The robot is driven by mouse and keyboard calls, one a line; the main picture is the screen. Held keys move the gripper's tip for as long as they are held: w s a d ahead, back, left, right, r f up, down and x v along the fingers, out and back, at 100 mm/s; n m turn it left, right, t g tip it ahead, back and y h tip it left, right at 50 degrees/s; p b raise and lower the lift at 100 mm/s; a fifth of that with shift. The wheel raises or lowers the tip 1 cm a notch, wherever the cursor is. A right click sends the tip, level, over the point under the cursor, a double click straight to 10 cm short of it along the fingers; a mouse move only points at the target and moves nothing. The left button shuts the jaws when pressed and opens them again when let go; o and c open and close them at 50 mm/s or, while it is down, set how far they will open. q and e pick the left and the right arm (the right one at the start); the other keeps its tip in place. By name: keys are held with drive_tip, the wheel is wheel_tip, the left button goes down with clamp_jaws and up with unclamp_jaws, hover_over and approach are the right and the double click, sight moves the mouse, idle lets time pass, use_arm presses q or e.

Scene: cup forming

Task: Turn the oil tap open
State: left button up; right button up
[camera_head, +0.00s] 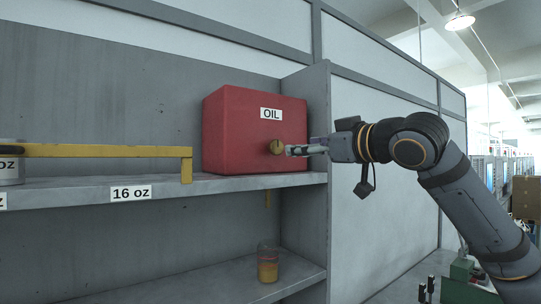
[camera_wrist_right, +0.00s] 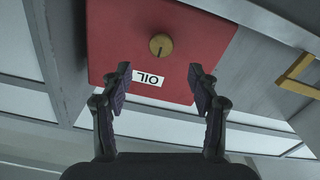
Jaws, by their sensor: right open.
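The red oil box (camera_head: 240,132), labelled OIL, sits on the upper shelf against the right side panel. Its round brass-yellow tap knob (camera_head: 276,147) is on the front face. In the right wrist view the knob (camera_wrist_right: 161,46) has a dark slot mark pointing toward the label, and the box (camera_wrist_right: 215,40) appears upside down. My right gripper (camera_head: 296,150) is at the knob's right in the head view. In the wrist view the open, empty fingers (camera_wrist_right: 160,78) are spread wide, with the knob centred beyond their tips. I cannot tell any contact. My left gripper is not shown.
A yellow bar (camera_head: 110,151) runs along the upper shelf at left, near a metal container (camera_head: 11,170). The side panel (camera_head: 318,115) stands close to my right gripper.

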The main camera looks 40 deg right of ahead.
sight(278, 148)
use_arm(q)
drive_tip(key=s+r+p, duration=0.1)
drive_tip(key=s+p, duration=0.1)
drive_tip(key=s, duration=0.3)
use_arm(e)
drive_tip(key=w, duration=0.2)
drive_tip(key=w+p, duration=0.1)
drive_tip(key=w, duration=0.1)
drive_tip(key=w+p, duration=0.1)
drive_tip(key=w, duration=0.1)
drive_tip(key=shift+w+d+r, duration=0.25)
drive_tip(key=shift+w, duration=0.05)
drive_tip(key=w+p, duration=0.3)
drive_tip(key=shift+w+d+f, duration=0.1)
drive_tip(key=shift+w+d, duration=0.1)
drive_tip(key=shift+d, duration=0.05)
drive_tip(key=shift+w+f, duration=0.15)
drive_tip(key=shift+f, duration=0.1)
drive_tip(key=c, duration=1)
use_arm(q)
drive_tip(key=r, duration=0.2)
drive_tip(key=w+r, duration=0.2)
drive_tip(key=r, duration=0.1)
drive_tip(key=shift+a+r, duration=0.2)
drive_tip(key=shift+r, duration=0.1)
use_arm(e)
drive_tip(key=shift+c, duration=0.9)
